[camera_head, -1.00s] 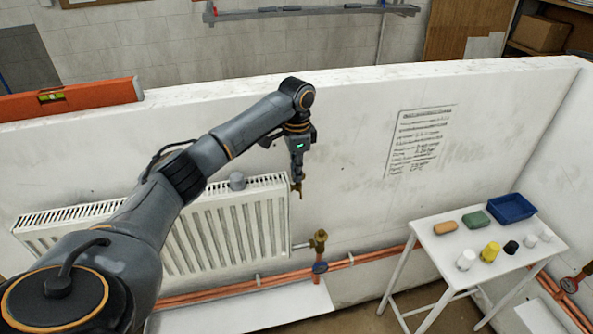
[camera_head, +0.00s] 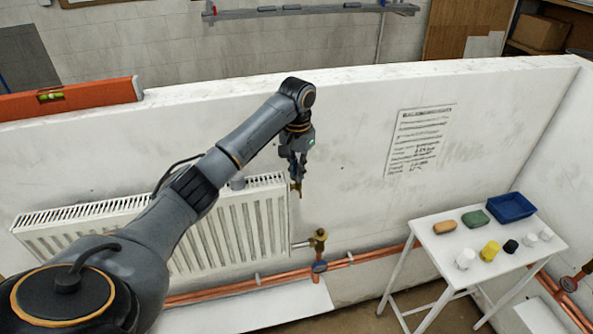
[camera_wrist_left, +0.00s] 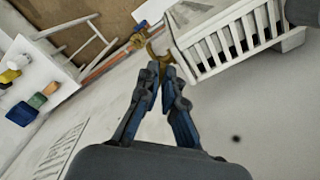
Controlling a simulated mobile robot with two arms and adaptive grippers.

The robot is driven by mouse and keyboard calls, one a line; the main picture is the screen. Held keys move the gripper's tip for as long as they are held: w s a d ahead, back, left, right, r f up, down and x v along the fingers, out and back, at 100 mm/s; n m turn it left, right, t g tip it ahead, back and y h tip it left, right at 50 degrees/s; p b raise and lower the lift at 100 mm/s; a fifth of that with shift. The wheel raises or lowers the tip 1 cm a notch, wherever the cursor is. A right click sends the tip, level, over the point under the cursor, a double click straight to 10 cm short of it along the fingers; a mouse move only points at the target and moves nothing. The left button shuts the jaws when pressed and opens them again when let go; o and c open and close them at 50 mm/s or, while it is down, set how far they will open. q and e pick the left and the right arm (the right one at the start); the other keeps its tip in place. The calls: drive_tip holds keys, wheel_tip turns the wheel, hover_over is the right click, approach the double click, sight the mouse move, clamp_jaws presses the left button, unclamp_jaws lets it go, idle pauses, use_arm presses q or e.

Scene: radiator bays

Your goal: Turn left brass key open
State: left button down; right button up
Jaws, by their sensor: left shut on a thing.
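The brass key (camera_head: 299,190) is a small brass piece at the upper right end of the white radiator (camera_head: 243,225). My left gripper (camera_head: 296,181) points down at it from above and is shut on it. In the left wrist view the two dark fingers (camera_wrist_left: 160,70) come together around the brass key (camera_wrist_left: 167,58), beside the radiator's end (camera_wrist_left: 185,60). The fingertips hide part of the key. My right gripper is in neither view.
A brass valve (camera_head: 318,240) stands below right of the key, over copper pipes (camera_head: 355,260). An orange level (camera_head: 70,98) lies on the wall top.

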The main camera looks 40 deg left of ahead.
use_arm(q)
drive_tip(key=n, duration=0.3)
drive_tip(key=shift+w+d+n, duration=0.1)
drive_tip(key=shift+d+n, duration=0.05)
drive_tip(key=shift+n, duration=0.15)
drive_tip(key=shift+r+n, duration=0.1)
drive_tip(key=shift+n, duration=1.2)
drive_tip(key=c, duration=1.5)
unclamp_jaws()
drive_tip(key=shift+r, duration=3.95)
